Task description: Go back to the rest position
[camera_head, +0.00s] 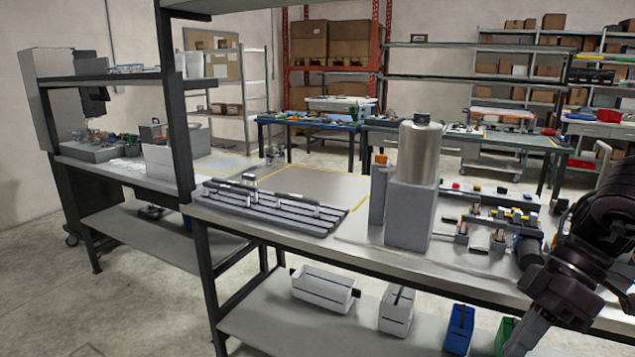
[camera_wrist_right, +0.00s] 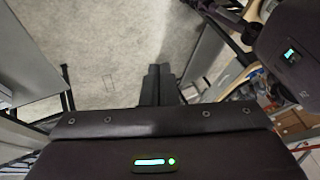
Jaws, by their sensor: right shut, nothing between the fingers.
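My right gripper (camera_wrist_right: 158,72) shows in the wrist view with its two dark fingers together and nothing between them. It points over bare concrete floor. In the head view my dark right arm reaches in at the right edge, in front of the workbench (camera_head: 350,241); I cannot make out its fingertips there. My left gripper and left arm are not in view.
The bench carries a metal cylinder on a grey block (camera_head: 410,215), a slotted grey rack (camera_head: 262,208) and several small parts near my right arm. White bins (camera_head: 322,289) and a blue bin (camera_head: 459,330) stand on the lower shelf. Floor at the left is clear.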

